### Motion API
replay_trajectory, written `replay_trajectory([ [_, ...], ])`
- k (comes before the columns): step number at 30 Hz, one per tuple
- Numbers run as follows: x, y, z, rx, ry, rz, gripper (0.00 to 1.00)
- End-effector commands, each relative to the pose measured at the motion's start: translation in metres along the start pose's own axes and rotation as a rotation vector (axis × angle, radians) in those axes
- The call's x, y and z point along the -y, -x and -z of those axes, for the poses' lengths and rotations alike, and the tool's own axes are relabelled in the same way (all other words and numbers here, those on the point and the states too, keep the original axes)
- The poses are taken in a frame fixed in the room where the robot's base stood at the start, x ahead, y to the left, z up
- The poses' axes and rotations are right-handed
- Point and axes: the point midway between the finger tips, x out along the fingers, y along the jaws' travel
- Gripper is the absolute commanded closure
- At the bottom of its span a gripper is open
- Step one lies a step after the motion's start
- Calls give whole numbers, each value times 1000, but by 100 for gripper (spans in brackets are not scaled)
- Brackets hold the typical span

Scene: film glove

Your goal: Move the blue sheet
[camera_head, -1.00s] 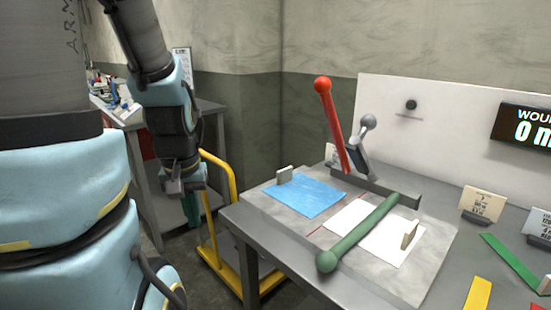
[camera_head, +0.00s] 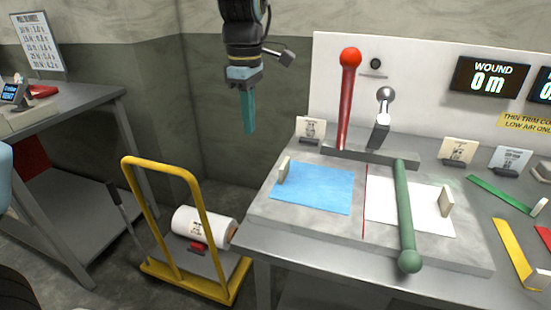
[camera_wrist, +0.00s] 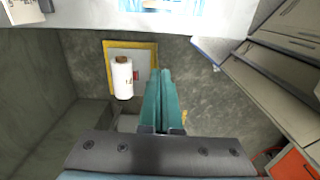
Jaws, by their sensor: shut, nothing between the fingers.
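The blue sheet (camera_head: 313,188) lies flat on the left part of a grey slab on the metal table. A small pale upright tab (camera_head: 283,170) stands at its left edge. In the wrist view a strip of blue (camera_wrist: 160,5) shows at the top edge. My gripper (camera_head: 249,130) has long teal fingers pointing down. It hangs in the air behind and left of the table, apart from the sheet. In the wrist view its fingers (camera_wrist: 163,85) are together with nothing between them.
A green-handled bar (camera_head: 404,215) crosses the white sheet (camera_head: 432,218) on the right of the slab. A red lever (camera_head: 346,105) and a grey-knobbed lever (camera_head: 382,120) stand behind the blue sheet. A yellow cart (camera_head: 205,270) with a white roll (camera_head: 200,225) stands on the floor left.

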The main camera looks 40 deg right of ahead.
Motion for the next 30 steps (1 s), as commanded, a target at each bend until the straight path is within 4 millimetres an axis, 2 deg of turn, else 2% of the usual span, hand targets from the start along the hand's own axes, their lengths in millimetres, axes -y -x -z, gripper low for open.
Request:
replay_trajectory([
  [1,-3,3,-10,-2,6,2,100],
  [3,-5,3,-17,-2,18,4,100],
  [8,-5,-9,-20,-2,27,7,100],
  [22,-4,-98,-20,-3,24,8,100],
  [25,-5,-93,-39,-2,21,4,100],
  [30,-5,-94,-54,-2,24,4,100],
])
